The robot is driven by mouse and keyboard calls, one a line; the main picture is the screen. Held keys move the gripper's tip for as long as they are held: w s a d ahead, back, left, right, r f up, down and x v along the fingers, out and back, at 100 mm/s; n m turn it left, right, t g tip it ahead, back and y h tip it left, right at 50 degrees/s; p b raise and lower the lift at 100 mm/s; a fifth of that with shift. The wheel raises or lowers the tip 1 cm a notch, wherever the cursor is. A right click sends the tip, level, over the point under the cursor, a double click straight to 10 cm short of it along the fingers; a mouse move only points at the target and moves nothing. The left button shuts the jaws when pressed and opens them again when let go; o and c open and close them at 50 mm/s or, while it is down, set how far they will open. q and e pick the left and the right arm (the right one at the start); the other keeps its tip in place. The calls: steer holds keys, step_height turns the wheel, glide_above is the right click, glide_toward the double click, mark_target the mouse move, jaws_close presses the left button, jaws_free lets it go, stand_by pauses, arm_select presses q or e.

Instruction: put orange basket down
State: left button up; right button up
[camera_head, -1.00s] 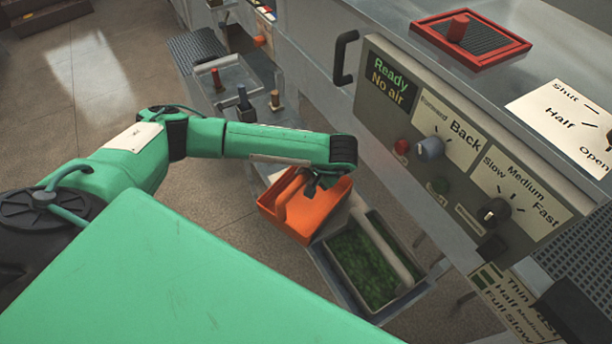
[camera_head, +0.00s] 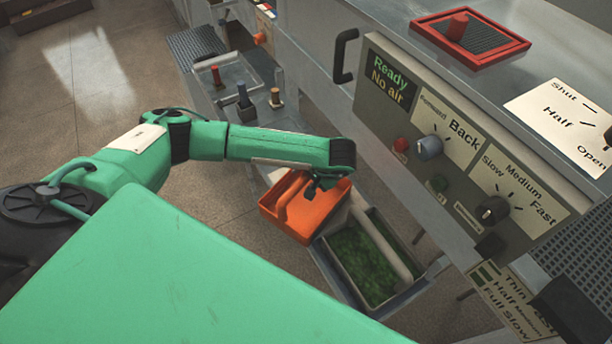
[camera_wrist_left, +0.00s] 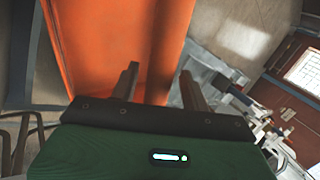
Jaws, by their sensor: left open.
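The orange basket (camera_head: 302,217) is below the end of my left arm in the head view, just left of a grey bin with green contents. Whether it rests on a surface is hidden. My left gripper (camera_head: 318,187) is at the basket's upper right part. In the wrist view the left gripper (camera_wrist_left: 162,85) has its two fingers apart, with the basket's orange wall (camera_wrist_left: 105,45) behind and between them. The right finger lies near the basket's edge. Contact between fingers and basket cannot be told. My right gripper is not in view.
The grey bin (camera_head: 341,277) stands right of the basket. The machine's control panel (camera_head: 462,160), with knobs and labels, rises at the right. A metal shelf with several small levers (camera_head: 243,98) is behind the arm. Open floor (camera_head: 110,100) lies to the left.

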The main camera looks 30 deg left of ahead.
arm_select(q)
steer(key=b+v, duration=0.5)
steer(key=v, duration=0.7)
steer(key=shift+s, duration=0.1)
